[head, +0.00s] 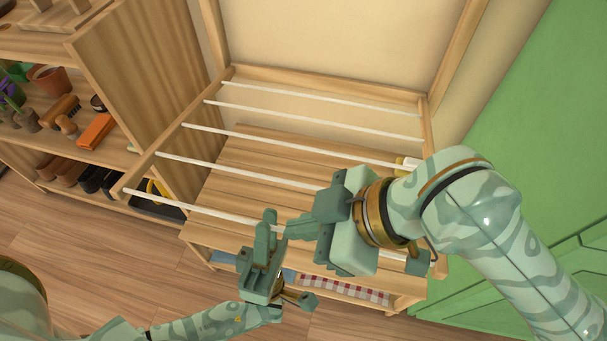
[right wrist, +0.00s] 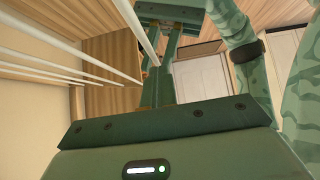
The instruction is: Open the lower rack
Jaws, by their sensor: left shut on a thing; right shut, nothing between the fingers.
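The lower rack (head: 172,137) is a wooden frame with several white rods, extending out from the wall over a slatted wooden shelf in the head view. Its front rod (head: 185,206) runs across to my grippers. My left gripper (head: 267,225) is shut on this front rod near its middle. My right gripper (head: 290,230) is shut and empty, close beside the left gripper at the same rod. My right arm hides the right part of the rack. The rods (right wrist: 62,70) also show at the left of the right wrist view.
The slatted wooden shelf (head: 240,160) lies below the rack, with a checkered cloth (head: 345,289) on a lower level. Shelving with pots, brushes and shoes stands at left. A green cabinet (head: 540,150) stands at right. The wooden floor (head: 120,260) in front is clear.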

